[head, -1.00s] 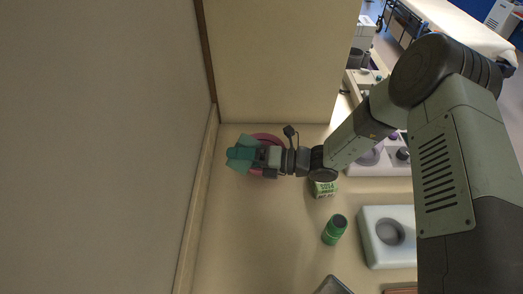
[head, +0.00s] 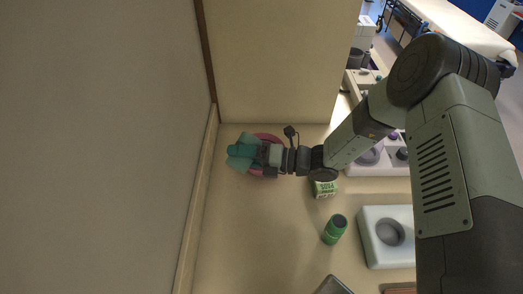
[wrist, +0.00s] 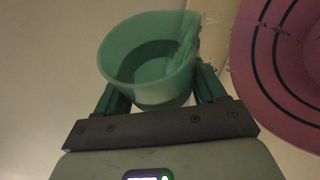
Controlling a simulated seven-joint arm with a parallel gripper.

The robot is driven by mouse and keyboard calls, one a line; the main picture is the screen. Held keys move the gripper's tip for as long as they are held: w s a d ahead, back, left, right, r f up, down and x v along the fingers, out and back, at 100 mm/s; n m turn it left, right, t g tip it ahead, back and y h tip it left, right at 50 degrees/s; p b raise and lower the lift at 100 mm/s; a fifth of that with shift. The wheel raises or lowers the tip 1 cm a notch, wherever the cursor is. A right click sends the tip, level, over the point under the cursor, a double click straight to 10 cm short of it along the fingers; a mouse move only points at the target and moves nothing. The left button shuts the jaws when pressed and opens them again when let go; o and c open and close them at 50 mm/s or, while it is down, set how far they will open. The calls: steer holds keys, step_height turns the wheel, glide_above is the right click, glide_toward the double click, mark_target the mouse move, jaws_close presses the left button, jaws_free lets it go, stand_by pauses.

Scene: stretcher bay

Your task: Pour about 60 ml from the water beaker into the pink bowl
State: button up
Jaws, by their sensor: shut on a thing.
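My gripper (head: 246,153) is shut on the water beaker (head: 234,151), a teal, see-through cup. The wrist view shows the beaker (wrist: 150,55) between the two fingers, its wide mouth partly facing the camera and a darker area low inside. It looks tilted; the water level is unclear. The pink bowl (head: 267,137) is on the counter, largely hidden under my gripper in the head view. In the wrist view the bowl (wrist: 248,88), with dark bands, is to the right of the beaker, with a gap between them in that picture. I cannot make out a stream.
A green-and-white box (head: 325,188) stands close below my wrist in the head view. A green bottle (head: 334,229) and a white block with a round hole (head: 370,245) are farther down. A wall (head: 197,215) borders the counter at left. The lower-left counter is clear.

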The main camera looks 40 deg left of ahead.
steer(key=shift+w+r+m, duration=0.15)
steer(key=shift+r+m, duration=0.1)
steer(key=shift+m, duration=0.05)
stand_by(0.4)
steer(key=shift+w+a+f+m+g, duration=0.1)
steer(key=shift+w+m+g, duration=0.2)
steer(key=shift+w, duration=0.05)
steer(key=shift+s+f+n+t, duration=0.4)
steer(key=shift+n, duration=0.7)
steer(key=shift+r+n+t+h, duration=0.3)
steer(key=shift+r+n, duration=0.05)
steer(key=shift+n, duration=0.25)
steer(key=shift+f+n+t, duration=0.4)
steer(key=shift+f+n, duration=0.15)
steer(key=shift+n, duration=0.15)
steer(key=shift+r+n+h, duration=0.3)
steer(key=shift+n, duration=0.3)
steer(key=shift+s+f+t, duration=0.1)
steer(key=shift+s+t, duration=0.1)
steer(key=shift+t, duration=0.2)
